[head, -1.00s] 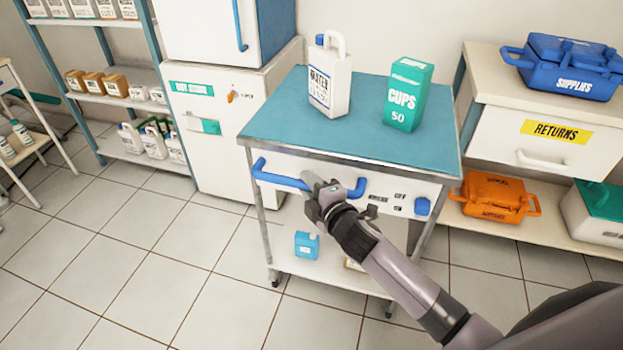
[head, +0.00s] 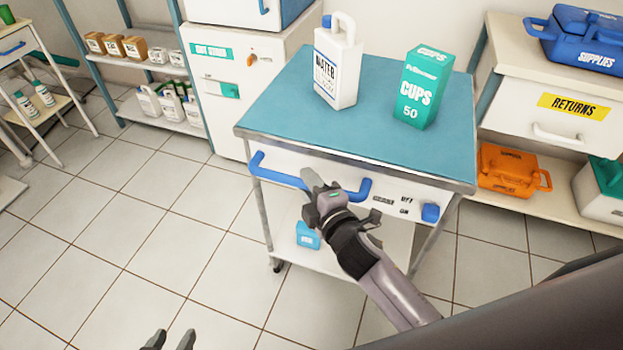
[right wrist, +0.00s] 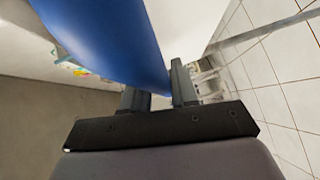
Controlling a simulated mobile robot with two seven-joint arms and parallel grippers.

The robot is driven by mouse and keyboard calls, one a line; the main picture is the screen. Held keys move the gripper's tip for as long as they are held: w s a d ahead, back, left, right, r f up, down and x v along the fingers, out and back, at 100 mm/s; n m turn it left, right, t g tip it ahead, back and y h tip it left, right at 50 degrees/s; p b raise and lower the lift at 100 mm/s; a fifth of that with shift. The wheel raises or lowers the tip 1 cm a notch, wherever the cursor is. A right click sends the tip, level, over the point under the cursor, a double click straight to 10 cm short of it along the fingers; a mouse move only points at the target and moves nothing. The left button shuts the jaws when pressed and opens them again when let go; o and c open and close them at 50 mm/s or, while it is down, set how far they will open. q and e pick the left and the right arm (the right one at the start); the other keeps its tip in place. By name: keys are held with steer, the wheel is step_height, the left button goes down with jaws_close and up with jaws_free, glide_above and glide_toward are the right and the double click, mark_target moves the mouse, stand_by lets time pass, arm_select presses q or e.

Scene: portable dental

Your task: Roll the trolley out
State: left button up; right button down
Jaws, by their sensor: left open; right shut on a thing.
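The trolley has a teal top (head: 290,115), a white front with a blue bar handle (head: 275,174), and a white lower shelf. A white water jug (head: 336,68) and a green cups box (head: 422,88) stand upright on its top. My right gripper (head: 312,180) is shut on the blue handle near its middle. In the right wrist view, the blue handle (right wrist: 115,35) fills the space by the fingers (right wrist: 158,85). My left gripper (head: 168,341) is open and empty at the bottom edge of the head view, above the floor, away from the trolley.
A white cabinet (head: 230,85) stands close behind the trolley at left. A returns unit (head: 555,110) with an orange case (head: 510,171) stands to the right. Shelving and another trolley (head: 45,115) are at far left. Tiled floor (head: 130,220) in front is clear.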

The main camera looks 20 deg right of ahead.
steer(key=shift+s+a+f, duration=0.2)
steer(key=c, duration=1.1)
jaws_free()
steer(key=shift+o, duration=0.6)
steer(key=shift+r, duration=0.15)
steer(key=shift+s, duration=0.1)
steer(key=v, duration=0.7)
steer(key=shift+p, duration=0.3)
steer(key=s+d+m+g+p, duration=0.2)
steer(key=s+d+m+p, duration=0.2)
steer(key=s+m+p, duration=0.2)
steer(key=s+d+f+m+g+h+p, duration=0.1)
steer(key=s+d+m+g+p, duration=0.2)
steer(key=s+m+p, duration=0.3)
steer(key=s+m, duration=0.2)
steer(key=m, duration=0.2)
steer(key=shift+s+d+g, duration=0.3)
steer(key=shift+s+d, duration=0.05)
